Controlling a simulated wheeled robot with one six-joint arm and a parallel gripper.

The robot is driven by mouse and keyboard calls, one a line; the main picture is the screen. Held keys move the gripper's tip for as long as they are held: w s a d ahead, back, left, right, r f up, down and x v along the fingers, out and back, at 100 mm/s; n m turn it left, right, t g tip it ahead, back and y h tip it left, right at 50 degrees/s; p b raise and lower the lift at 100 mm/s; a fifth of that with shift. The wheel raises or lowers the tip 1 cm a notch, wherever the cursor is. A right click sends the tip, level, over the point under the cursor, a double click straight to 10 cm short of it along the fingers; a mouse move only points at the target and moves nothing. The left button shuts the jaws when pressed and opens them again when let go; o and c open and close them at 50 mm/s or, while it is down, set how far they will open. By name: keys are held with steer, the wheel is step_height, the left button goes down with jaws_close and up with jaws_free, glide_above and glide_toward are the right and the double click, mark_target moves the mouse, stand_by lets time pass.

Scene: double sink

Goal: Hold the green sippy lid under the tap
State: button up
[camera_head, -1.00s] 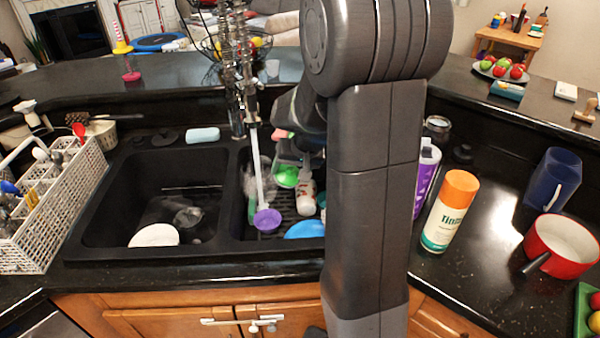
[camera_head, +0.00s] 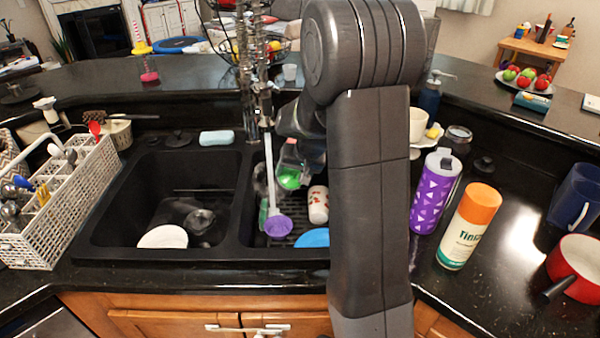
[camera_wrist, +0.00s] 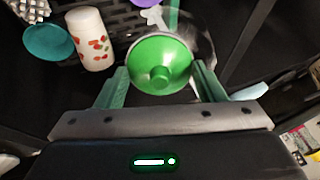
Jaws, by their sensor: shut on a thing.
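The green sippy lid (camera_wrist: 160,62) is between the two fingers of my gripper (camera_wrist: 160,80), which is shut on it; its round face with a central knob faces the wrist camera. In the head view the lid (camera_head: 289,179) is above the right basin, partly hidden by my arm. The metal tap (camera_head: 250,85) with its coiled neck stands behind the sinks, left of the lid. A pale straight streak (camera_head: 270,175) runs down from the tap to a purple round thing (camera_head: 278,226); I cannot tell whether it is water or a handle. The lid appears just right of it.
The right basin holds a white cup with red marks (camera_head: 318,205) and a blue dish (camera_head: 314,238). The left basin holds a white dish (camera_head: 163,237) and a clear glass (camera_head: 199,220).

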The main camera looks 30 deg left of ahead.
steer(key=w+a+f+p, duration=0.1)
steer(key=w+a, duration=0.2)
steer(key=a, duration=0.4)
steer(key=shift+a+f, duration=0.3)
steer(key=shift+f, duration=0.05)
steer(key=shift+w, duration=0.1)
steer(key=shift+d, duration=0.1)
stand_by(0.4)
steer(key=shift+w+d, duration=0.25)
steer(key=shift+d, duration=0.2)
steer(key=shift+a, duration=0.2)
steer(key=shift+s+a, duration=0.25)
steer(key=shift+a, duration=0.15)
steer(key=shift+d+b, duration=0.15)
steer(key=shift+b, duration=0.15)
steer(key=shift+w+d, duration=0.25)
steer(key=shift+d, duration=0.2)
